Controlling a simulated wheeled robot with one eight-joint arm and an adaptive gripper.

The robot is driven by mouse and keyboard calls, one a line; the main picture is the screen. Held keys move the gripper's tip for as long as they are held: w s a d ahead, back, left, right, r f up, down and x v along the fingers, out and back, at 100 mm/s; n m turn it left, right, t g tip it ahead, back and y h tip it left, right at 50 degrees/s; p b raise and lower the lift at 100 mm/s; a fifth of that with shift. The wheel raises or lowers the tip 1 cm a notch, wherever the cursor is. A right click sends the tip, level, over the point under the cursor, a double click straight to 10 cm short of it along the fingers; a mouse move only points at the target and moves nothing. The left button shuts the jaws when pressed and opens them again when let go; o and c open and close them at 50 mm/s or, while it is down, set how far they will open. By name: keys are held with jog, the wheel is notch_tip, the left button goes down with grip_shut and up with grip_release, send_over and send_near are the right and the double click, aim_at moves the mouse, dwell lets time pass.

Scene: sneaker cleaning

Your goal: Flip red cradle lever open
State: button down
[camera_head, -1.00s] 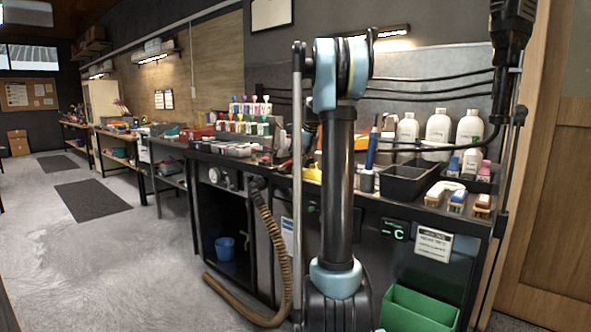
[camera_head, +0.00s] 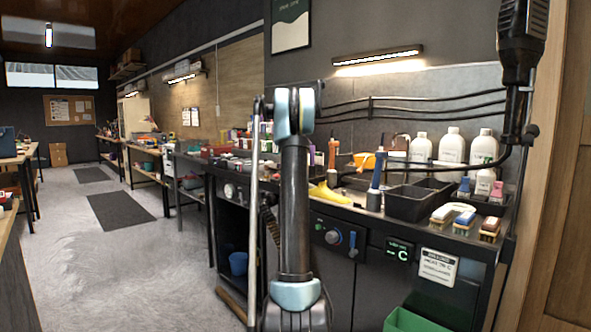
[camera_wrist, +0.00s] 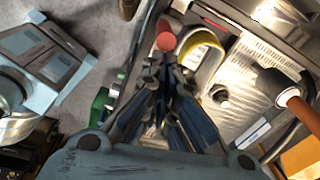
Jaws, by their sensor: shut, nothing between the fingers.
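In the wrist view, a round red knob (camera_wrist: 166,41) shows just beyond the tips of my gripper (camera_wrist: 165,72). It may be the end of the red cradle lever; the rest of that part is hidden by the fingers. A yellow curved rim (camera_wrist: 204,42) lies right beside the knob. My gripper is shut with nothing held, and I cannot tell whether its tips touch the knob. In the head view my gripper is hidden, and a yellow piece (camera_head: 330,193) shows on the bench just right of my arm.
In the wrist view, an orange-handled tool (camera_wrist: 300,112) lies at right and a green part (camera_wrist: 99,105) at left. In the head view, a black bin (camera_head: 418,202), white bottles (camera_head: 452,146) and brushes (camera_head: 463,221) stand on the right of the bench. Open floor (camera_head: 90,260) lies left.

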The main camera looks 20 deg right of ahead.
jog(key=shift+w+a+r, duration=0.1)
jog(key=shift+w+a, duration=0.15)
jog(key=shift+w, duration=0.2)
jog(key=shift+w+a+r, duration=0.1)
jog(key=shift+w+a, duration=0.15)
jog(key=shift+w, duration=0.2)
jog(key=shift+w+a+r, duration=0.1)
jog(key=shift+w+r, duration=0.3)
jog(key=shift+r, duration=0.1)
jog(key=w+a+r, duration=0.2)
jog(key=w+r, duration=0.1)
jog(key=r, duration=0.4)
jog(key=shift+w+a+r, duration=0.25)
jog(key=shift+w+r, duration=0.05)
jog(key=shift+r, duration=0.05)
jog(key=shift+s+a, duration=0.1)
